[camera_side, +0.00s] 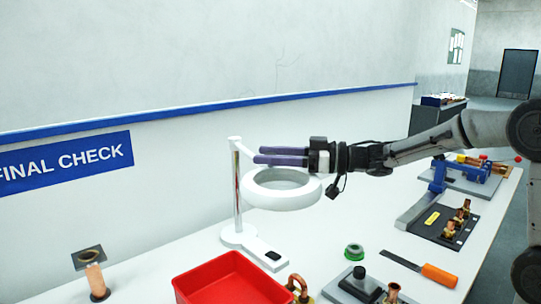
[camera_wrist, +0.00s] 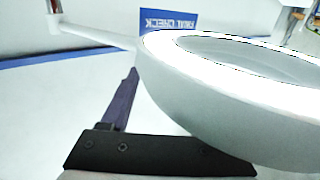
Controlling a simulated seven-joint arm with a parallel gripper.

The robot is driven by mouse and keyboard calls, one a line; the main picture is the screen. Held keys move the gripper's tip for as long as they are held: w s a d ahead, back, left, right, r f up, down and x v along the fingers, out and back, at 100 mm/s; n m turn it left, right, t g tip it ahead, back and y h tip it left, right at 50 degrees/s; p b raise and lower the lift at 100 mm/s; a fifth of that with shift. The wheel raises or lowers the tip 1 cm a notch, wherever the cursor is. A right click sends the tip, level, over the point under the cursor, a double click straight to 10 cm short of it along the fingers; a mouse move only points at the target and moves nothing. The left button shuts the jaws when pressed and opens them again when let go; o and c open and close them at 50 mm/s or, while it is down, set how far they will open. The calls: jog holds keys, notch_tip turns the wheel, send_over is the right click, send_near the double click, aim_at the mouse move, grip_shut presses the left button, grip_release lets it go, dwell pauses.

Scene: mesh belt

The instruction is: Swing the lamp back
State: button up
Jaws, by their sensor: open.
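The lamp is a white ring head (camera_side: 260,195) on a thin arm from an upright post (camera_side: 237,185) with a flat white base (camera_side: 240,238) on the bench. In the wrist view the ring (camera_wrist: 215,110) is large and close on the right, and its arm (camera_wrist: 95,34) runs off to the upper left. My gripper (camera_side: 256,154) is open, its two purple fingers pointing left toward the post, just above the ring's far side in the side view. One finger (camera_wrist: 121,103) shows left of the ring in the wrist view; the other is hidden. I cannot tell whether they touch the lamp.
A red bin (camera_side: 183,289) stands in front of the lamp base. A copper piece (camera_side: 96,279) is at the left. Green tape (camera_side: 354,250), an orange-handled tool (camera_side: 438,275), copper fittings and a blue clamp (camera_side: 439,175) are to the right. The wall with its blue rail is behind.

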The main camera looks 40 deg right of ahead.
grip_shut()
dwell(1.3)
